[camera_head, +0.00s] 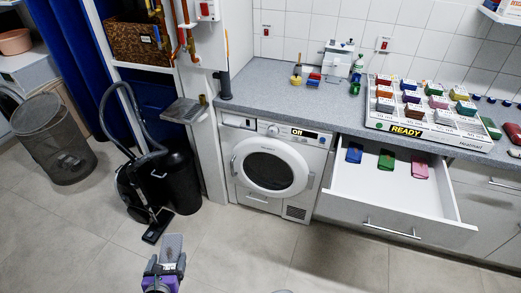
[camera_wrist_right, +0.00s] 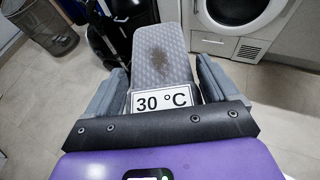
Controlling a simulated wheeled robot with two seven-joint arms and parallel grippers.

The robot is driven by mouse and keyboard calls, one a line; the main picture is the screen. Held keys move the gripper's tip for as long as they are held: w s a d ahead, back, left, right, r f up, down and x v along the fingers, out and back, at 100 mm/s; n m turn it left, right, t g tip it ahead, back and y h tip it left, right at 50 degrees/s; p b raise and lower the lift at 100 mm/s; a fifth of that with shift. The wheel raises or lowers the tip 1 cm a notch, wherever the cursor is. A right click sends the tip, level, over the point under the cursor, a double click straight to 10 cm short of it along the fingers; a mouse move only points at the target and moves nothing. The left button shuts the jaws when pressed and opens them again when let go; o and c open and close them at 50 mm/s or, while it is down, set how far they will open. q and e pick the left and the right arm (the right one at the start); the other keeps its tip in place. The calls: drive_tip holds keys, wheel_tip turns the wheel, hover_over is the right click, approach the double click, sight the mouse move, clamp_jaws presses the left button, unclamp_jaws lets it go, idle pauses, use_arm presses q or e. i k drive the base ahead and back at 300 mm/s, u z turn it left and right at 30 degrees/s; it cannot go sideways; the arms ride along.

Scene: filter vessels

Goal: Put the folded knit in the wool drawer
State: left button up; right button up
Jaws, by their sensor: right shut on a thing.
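The folded knit (camera_head: 172,245) is grey with a dark brown stain, and it shows large in the right wrist view (camera_wrist_right: 162,55) with a "30 °C" label at its near end. My right gripper (camera_head: 166,268) is shut on the knit's near end, its pads on both sides in the right wrist view (camera_wrist_right: 163,92). It holds the knit over the floor, left of the washer. An open white drawer (camera_head: 345,192) under the counter holds a blue, a green and a pink folded piece along its back. No wool label is readable on it. My left gripper is not in view.
A washer (camera_head: 270,165) reading "Off" stands left of the drawer. A heat mat (camera_head: 425,134) reading "READY" carries several coloured blocks on the counter (camera_head: 270,95). A vacuum cleaner (camera_head: 135,190), black bin (camera_head: 178,180) and mesh basket (camera_head: 55,145) stand left. The floor before the washer is clear.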

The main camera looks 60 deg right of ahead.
sight(415, 203)
drive_tip(key=z, duration=1.85)
